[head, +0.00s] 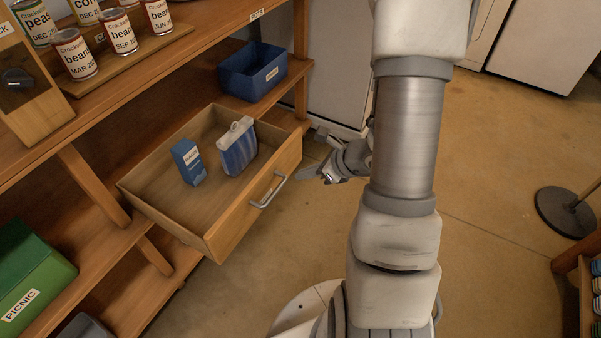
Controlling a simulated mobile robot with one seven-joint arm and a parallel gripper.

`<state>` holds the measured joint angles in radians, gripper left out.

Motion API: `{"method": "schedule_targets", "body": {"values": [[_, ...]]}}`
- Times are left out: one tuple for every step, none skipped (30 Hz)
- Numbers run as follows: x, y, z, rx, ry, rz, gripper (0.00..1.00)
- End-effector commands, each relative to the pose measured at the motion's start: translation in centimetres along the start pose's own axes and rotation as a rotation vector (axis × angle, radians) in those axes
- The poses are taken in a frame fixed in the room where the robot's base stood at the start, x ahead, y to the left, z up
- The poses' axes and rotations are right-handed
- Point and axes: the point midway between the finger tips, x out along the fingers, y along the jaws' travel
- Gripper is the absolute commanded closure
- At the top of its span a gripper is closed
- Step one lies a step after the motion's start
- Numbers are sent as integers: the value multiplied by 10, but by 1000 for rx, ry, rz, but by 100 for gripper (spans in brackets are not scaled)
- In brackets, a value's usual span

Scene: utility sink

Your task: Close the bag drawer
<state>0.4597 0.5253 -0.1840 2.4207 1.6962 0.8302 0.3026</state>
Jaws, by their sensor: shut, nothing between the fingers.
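The wooden bag drawer (215,240) is pulled out from the shelf unit on the left. It has a metal bar handle (268,191) on its front. Inside stand a small blue box (188,163) and a blue-striped bag (238,152) with a white top. My gripper (310,175) is shut and empty. In the picture it is just right of the drawer front, beyond the handle, and appears apart from it. My arm hides part of the wrist.
A blue bin (252,72) sits on the shelf behind the drawer. Cans (117,32) stand on the top shelf. A green picnic box (28,278) is at lower left. A round dark stand base (565,213) is on the floor at right. Open floor (490,150) lies between.

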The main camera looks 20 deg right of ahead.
Motion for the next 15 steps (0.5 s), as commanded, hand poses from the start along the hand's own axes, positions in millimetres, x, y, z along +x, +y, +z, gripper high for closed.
{"method": "schedule_targets", "body": {"values": [[14,1,-3,-1,1,5,100],[21,2,-4,-1,1,6,100],[30,2,-3,-1,2,6,100],[37,2,-4,-2,2,6,100],[43,1,-4,-2,2,5,100],[52,2,-4,-2,2,5,100],[59,2,-3,-3,1,6,100],[65,2,-3,-3,1,5,100],[72,2,-3,-3,1,5,100],[78,2,-3,-2,2,5,100],[80,2,2,-5,0,4,100],[84,1,9,-7,-1,3,100],[87,1,13,-6,-1,3,100],[90,2,16,-5,-1,4,100],[93,1,18,-4,0,3,100]]}}
